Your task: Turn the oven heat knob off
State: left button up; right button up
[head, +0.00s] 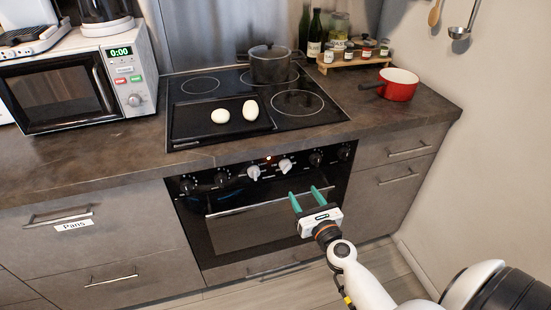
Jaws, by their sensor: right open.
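The black oven (262,228) is built in under the counter, with a row of knobs along its front panel. Most knobs are black; two white knobs (254,172) and (285,165) sit near the middle, with a small orange-red light (269,158) lit above and between them. Which one is the heat knob I cannot tell. My right gripper (308,195) is open, its two green fingers pointing up toward the panel, in front of the oven handle (245,209) and below the right white knob. Nothing shows between the fingers. My left gripper is out of view.
The cooktop (330,113) above holds a dark pot (270,64) and a black tray (190,130) with two white egg-shaped items. A red pan (400,84) stands at right, a microwave (75,80) at left. Drawers flank the oven; a wall (490,130) bounds the right.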

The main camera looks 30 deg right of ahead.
aim_at(288, 169)
jog(key=w, duration=0.4)
jog(key=w+d, duration=0.1)
jog(key=w, duration=0.2)
jog(key=w+d, duration=0.1)
jog(key=w, duration=0.3)
jog(key=shift+w, duration=0.3)
jog(key=c, duration=1)
